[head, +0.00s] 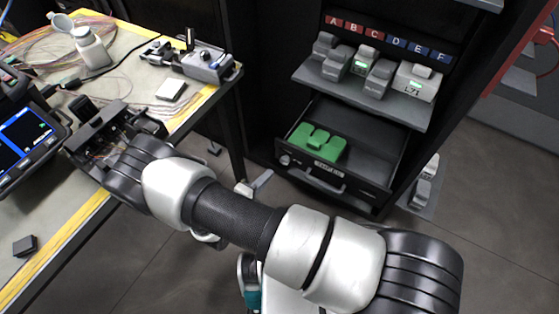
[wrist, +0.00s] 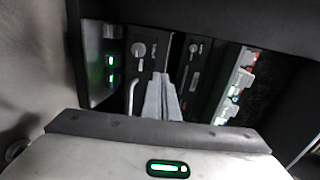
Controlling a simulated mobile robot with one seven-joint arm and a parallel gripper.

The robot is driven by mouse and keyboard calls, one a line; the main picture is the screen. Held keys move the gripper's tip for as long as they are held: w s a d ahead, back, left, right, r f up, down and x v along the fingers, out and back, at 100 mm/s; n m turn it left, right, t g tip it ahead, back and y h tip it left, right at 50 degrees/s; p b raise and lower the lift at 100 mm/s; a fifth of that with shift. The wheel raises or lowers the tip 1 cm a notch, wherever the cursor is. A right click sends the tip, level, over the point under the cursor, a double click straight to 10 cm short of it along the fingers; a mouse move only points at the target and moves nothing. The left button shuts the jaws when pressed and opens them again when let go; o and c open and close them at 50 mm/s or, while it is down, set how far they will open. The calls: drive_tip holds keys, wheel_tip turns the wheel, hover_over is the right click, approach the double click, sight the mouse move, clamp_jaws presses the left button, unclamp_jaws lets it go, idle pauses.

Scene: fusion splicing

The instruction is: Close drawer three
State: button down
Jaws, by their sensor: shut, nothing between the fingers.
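An open drawer (head: 322,187) sticks out of the dark cabinet below the shelf in the head view. A green block-like piece (head: 318,143) lies inside at its left, and the right part is bare. Its front has a lock, a handle and a small label too small to read. In the wrist view my gripper (wrist: 167,78) has its two grey fingers shut and empty, pointing toward dark drawer fronts (wrist: 143,50) with round locks and handles. I cannot tell whether the fingertips touch a front.
Above the drawer, a shelf (head: 350,90) holds several grey devices under lettered red and blue labels. A workbench (head: 208,92) with tools, cables and a screen stands at left. Dark floor (head: 487,190) shows right of the cabinet, with small grey items beside it.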

drive_tip(key=b, duration=0.2)
approach(292, 148)
drive_tip(key=x, duration=0.5)
drive_tip(key=shift+s+a+f, duration=0.1)
drive_tip(key=shift+s+f, duration=0.05)
drive_tip(key=shift+f, duration=0.15)
drive_tip(key=shift+w+d+b, duration=0.3)
drive_tip(key=shift+w+d, duration=0.05)
drive_tip(key=shift+w, duration=0.25)
drive_tip(key=shift+r, duration=0.1)
